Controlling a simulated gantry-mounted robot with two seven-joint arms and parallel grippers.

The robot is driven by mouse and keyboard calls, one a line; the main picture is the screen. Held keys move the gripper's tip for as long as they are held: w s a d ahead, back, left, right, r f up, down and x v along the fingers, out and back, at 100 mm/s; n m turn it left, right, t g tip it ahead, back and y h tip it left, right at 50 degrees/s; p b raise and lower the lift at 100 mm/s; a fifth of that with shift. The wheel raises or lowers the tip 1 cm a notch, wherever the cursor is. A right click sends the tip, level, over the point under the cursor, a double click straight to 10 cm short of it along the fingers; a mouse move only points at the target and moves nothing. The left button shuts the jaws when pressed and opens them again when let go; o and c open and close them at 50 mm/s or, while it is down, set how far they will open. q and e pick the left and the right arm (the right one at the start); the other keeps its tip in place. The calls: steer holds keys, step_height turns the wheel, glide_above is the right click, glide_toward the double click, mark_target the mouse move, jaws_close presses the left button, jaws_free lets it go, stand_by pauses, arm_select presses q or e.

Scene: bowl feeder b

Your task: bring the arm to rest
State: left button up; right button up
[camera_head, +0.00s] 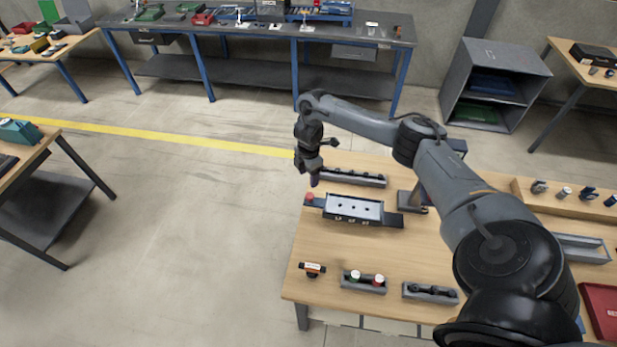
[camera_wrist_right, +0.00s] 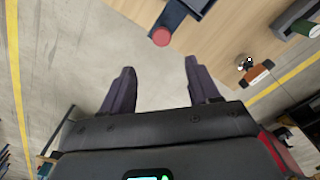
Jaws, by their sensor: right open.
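My right gripper (camera_head: 314,180) hangs at the left edge of the wooden table (camera_head: 410,255) in the head view. It is near the red round piece (camera_head: 310,197) at the left end of a dark rail. In the right wrist view my right gripper (camera_wrist_right: 158,85) shows its two dark fingers apart with nothing between them. The red round piece (camera_wrist_right: 161,37) lies beyond the fingertips there, apart from them. My left gripper is not in view.
A pale tray (camera_head: 354,207) with dark dots sits on the rail. A holder with green and red caps (camera_head: 364,281), an orange-and-black part (camera_head: 312,269) and a dark holder (camera_head: 431,292) stand along the front. Open floor (camera_head: 180,220) lies left of the table.

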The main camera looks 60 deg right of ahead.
steer(key=shift+f, duration=0.1)
stand_by(0.3)
steer(key=w+a+f+n+t+p, duration=0.1)
steer(key=w+a+f, duration=0.15)
steer(key=a, duration=0.55)
steer(key=w+a+f+n+t, duration=0.1)
steer(key=a+f, duration=0.3)
steer(key=a, duration=0.4)
steer(key=s+a+r+t+y+p, duration=0.1)
steer(key=s+a+t+p, duration=0.15)
steer(key=a, duration=1.55)
steer(key=s+a+r+m+t, duration=0.2)
steer(key=s+a+r+m, duration=0.2)
steer(key=s+a+r, duration=0.1)
steer(key=s+d+r+m+g+p, duration=0.1)
steer(key=s+d+r+m, duration=0.1)
steer(key=s+r+m, duration=0.2)
steer(key=s+d+r+m+g+p, duration=0.1)
steer(key=s+r+m, duration=0.3)
steer(key=s, duration=0.5)
steer(key=shift+s+d+r+m+g+h, duration=0.35)
steer(key=shift+s+d+g+h, duration=0.1)
steer(key=shift+d, duration=0.3)
